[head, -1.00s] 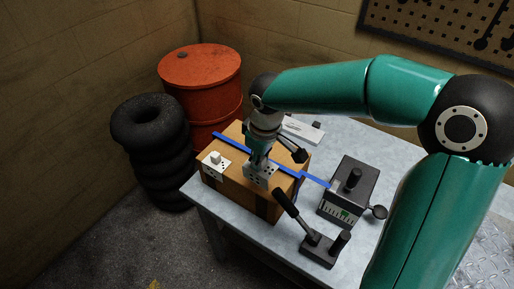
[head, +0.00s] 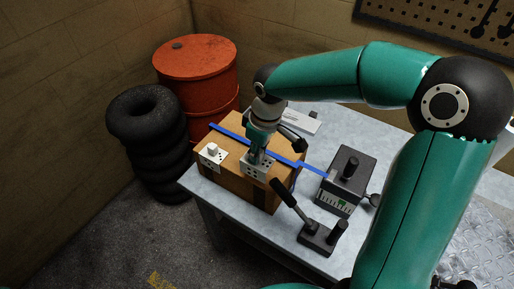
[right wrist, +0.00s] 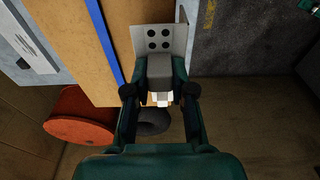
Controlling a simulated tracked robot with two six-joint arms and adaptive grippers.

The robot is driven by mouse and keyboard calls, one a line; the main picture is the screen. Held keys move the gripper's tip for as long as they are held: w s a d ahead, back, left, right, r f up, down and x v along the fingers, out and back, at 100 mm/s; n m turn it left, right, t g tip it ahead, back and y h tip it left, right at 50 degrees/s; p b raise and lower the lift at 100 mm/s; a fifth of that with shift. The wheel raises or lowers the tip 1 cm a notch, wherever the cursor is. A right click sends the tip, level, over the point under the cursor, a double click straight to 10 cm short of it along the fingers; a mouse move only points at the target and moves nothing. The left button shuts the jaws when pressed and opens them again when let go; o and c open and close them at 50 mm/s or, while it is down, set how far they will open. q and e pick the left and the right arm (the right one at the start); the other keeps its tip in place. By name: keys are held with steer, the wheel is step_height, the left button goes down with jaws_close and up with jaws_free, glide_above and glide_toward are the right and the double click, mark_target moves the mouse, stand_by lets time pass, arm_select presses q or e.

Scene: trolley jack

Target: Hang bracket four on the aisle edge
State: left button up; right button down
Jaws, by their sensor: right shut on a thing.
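My right gripper (head: 261,148) is shut on a pale metal bracket (head: 256,166) at the near upper edge of a brown box (head: 232,184). In the right wrist view the bracket (right wrist: 155,36) shows a plate with four dark holes, beyond the jaws (right wrist: 160,90) and against the box's edge. I cannot tell whether it rests on the edge or hangs just off it. Another white bracket (head: 212,157) sits at the box's left corner. A blue strap (head: 240,136) crosses the box top. My left gripper is not in view.
The box stands on a grey table (head: 240,218). Right of it are a dark block with a scale (head: 345,180) and a black lever unit (head: 317,236). An orange drum (head: 196,75) and stacked tyres (head: 150,135) stand behind on the left. Open floor lies at the lower left.

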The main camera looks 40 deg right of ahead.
steer(key=shift+f+b, duration=3.1)
steer(key=shift+f, duration=0.9)
steer(key=shift+f, duration=0.2)
steer(key=c, duration=0.9)
jaws_free()
steer(key=shift+r, duration=0.15)
steer(key=r, duration=0.3)
steer(key=s+r, duration=0.1)
steer(key=r, duration=0.7)
steer(key=shift+s+d+r, duration=0.2)
steer(key=shift+s+d, duration=0.05)
steer(key=shift+d, duration=0.1)
